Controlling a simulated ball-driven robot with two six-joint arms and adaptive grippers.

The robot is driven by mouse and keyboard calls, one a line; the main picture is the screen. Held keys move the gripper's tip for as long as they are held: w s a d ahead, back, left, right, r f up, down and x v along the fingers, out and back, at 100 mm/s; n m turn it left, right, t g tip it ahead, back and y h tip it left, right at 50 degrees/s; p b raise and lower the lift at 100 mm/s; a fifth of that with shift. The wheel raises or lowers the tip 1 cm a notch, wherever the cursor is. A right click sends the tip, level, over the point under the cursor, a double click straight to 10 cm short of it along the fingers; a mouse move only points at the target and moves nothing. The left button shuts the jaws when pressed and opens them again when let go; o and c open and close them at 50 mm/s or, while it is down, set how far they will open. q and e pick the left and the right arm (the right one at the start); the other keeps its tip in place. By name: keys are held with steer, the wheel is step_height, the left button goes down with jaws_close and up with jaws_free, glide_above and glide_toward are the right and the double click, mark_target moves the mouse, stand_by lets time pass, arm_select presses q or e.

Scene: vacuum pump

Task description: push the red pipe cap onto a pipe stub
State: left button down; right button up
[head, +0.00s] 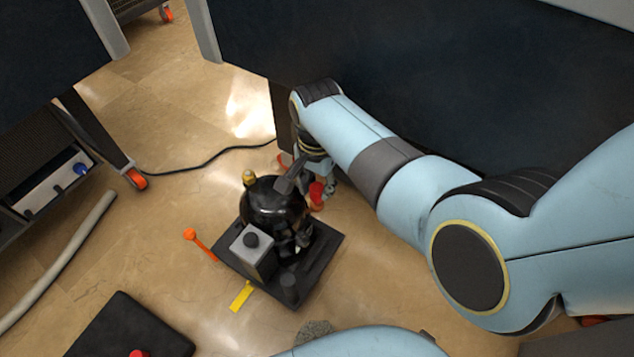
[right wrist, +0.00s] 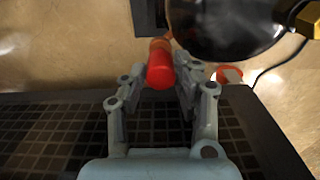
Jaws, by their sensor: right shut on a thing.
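The red pipe cap (right wrist: 160,72) sits between the fingertips of my right gripper (right wrist: 158,78) in the right wrist view. My right gripper is shut on it. In the head view the red cap (head: 316,195) shows beside my right gripper (head: 318,182), at the right side of the black round pump (head: 268,203). The pump's dark rounded body (right wrist: 225,25) is just beyond the cap in the wrist view. A brass fitting (head: 249,178) stands at the pump's far left. I cannot tell whether the cap touches a pipe stub. My left gripper is not in view.
The pump stands on a black base plate (head: 318,247) on the tan floor. An orange tool (head: 199,243) and a yellow piece (head: 242,296) lie beside it. A black cable (head: 205,162) runs behind. A dark cabinet (head: 450,95) stands close behind my right arm.

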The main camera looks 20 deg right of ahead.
steer(key=shift+r+p, duration=0.15)
steer(key=shift+p, duration=0.4)
stand_by(0.9)
steer(key=shift+f+b, duration=0.7)
steer(key=shift+f, duration=0.55)
stand_by(0.9)
steer(key=shift+s+f, duration=0.1)
steer(key=shift+f, duration=0.05)
stand_by(0.3)
steer(key=o, duration=0.8)
steer(key=shift+a, duration=0.1)
